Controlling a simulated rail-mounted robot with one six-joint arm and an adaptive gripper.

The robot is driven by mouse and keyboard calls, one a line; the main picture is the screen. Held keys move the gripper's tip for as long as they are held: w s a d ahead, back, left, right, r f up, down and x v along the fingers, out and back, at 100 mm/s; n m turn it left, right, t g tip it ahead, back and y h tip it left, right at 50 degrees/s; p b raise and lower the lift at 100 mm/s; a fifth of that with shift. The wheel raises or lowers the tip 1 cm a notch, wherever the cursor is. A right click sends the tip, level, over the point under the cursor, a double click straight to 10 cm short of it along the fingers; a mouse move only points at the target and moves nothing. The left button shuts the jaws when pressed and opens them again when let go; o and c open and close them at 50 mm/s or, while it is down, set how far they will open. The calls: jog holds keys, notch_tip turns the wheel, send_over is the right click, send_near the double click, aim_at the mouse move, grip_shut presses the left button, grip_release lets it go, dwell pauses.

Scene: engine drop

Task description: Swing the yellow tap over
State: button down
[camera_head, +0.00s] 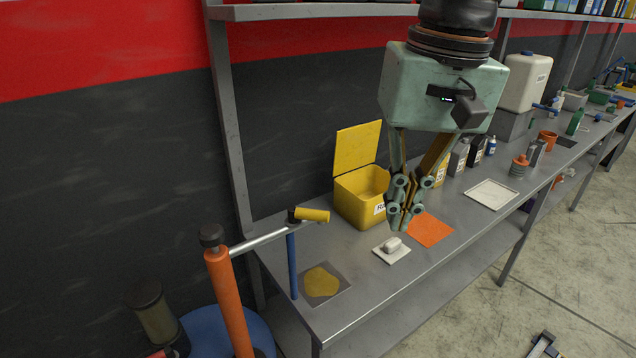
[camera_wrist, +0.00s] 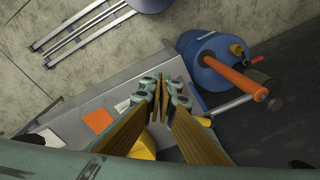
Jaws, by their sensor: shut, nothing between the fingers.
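The yellow tap (camera_head: 312,215) is a short yellow handle on a dark joint at the end of a silver pipe, with a blue spout (camera_head: 292,265) hanging below it. The handle points right in the head view. The pipe runs from an orange pump column (camera_head: 229,300). In the wrist view the yellow tap (camera_wrist: 203,121) shows right of my fingers. My gripper (camera_head: 398,222) is shut and empty, pointing down over the bench. It is to the right of the tap and apart from it. It also shows in the wrist view (camera_wrist: 160,88).
An open-lidded yellow bin (camera_head: 355,210) stands between the tap and my gripper. A grey tray with a yellow patch (camera_head: 338,289) lies below the spout. A white block on a plate (camera_head: 388,256) and an orange sheet (camera_head: 430,230) lie near my gripper. A blue drum (camera_wrist: 201,75) stands beyond the bench end.

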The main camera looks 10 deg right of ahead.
jog(key=w+a+r+m+g+p, duration=0.1)
jog(key=w+a+r+g+p, duration=0.2)
jog(key=w+p, duration=0.7)
jog(key=m+g+p, duration=0.1)
jog(key=g+p, duration=0.1)
jog(key=p, duration=0.4)
send_near(308, 217)
jog(key=w+d+r, duration=0.2)
jog(key=d+r, duration=0.2)
jog(key=d, duration=0.1)
jog(key=shift+w+a+f+y+p, duration=0.2)
jog(key=shift+w+a+f+p, duration=0.15)
jog(key=shift+w, duration=0.15)
jog(key=shift+w+a+f+y+p, duration=0.2)
jog(key=shift+w+a+f+p, duration=0.15)
jog(key=shift+w, duration=0.2)
jog(key=shift+f, duration=0.2)
jog(key=p+x, duration=0.1)
jog(key=x, duration=0.8)
jog(key=shift+s+f, duration=0.2)
jog(key=shift+f, duration=0.05)
